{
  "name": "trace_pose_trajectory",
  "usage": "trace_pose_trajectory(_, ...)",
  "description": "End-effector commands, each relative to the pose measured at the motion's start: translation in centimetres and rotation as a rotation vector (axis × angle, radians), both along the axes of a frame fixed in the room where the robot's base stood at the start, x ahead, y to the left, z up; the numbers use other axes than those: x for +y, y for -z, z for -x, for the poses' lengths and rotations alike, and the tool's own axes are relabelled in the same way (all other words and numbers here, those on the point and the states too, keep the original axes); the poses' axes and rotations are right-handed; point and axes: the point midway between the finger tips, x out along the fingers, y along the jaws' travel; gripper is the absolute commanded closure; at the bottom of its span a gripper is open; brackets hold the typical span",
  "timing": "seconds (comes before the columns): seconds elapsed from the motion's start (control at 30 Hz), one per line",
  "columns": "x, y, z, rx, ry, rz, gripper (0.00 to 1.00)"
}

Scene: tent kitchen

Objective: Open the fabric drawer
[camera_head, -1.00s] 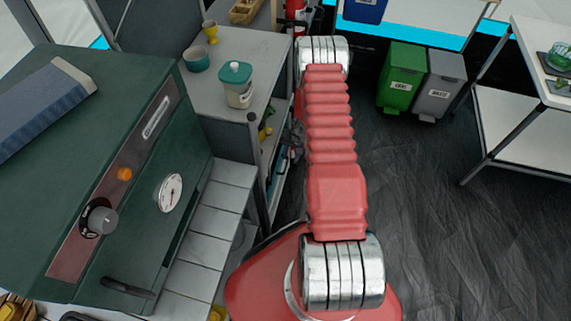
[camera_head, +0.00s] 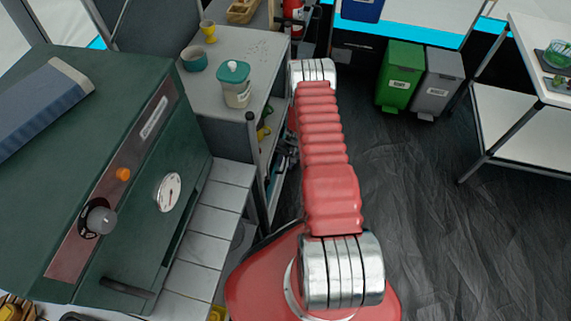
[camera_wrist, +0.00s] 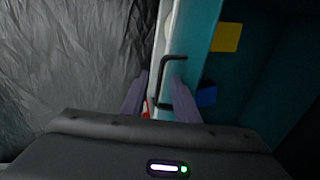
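In the wrist view, a dark bent handle (camera_wrist: 166,84) stands on the pale front edge of a teal box-like thing (camera_wrist: 189,45), which seems to be the fabric drawer. Its teal inside lies on the right, with a yellow patch (camera_wrist: 226,37) and a blue patch (camera_wrist: 207,96). My gripper (camera_wrist: 158,85) has its two purplish fingers apart, one on each side of the handle's lower part. I cannot tell whether either finger touches the handle. In the head view, the drawer and my gripper cannot be made out clearly beside the shelf unit.
A grey shelf unit (camera_head: 228,92) bears a teal-lidded jar (camera_head: 235,84), a teal bowl (camera_head: 194,58) and a yellow cup (camera_head: 209,32). A green oven (camera_head: 75,110) stands at left. A green bin (camera_head: 400,77), grey bin (camera_head: 438,82) and white table (camera_head: 535,60) stand right. The dark floor between is clear.

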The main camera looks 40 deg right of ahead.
Motion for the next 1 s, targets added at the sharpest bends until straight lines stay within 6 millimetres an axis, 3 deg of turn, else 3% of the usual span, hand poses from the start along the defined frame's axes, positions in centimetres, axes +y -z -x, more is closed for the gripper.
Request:
trace_pose_trajectory(0.37,0.11,0.38,-0.05,0.000,-0.001,0.000,0.73)
trace_pose_trajectory(0.73,0.14,0.36,-0.06,0.000,-0.001,0.000,0.99)
trace_pose_trajectory(1.0,0.14,0.35,-0.07,0.000,-0.001,0.000,1.00)
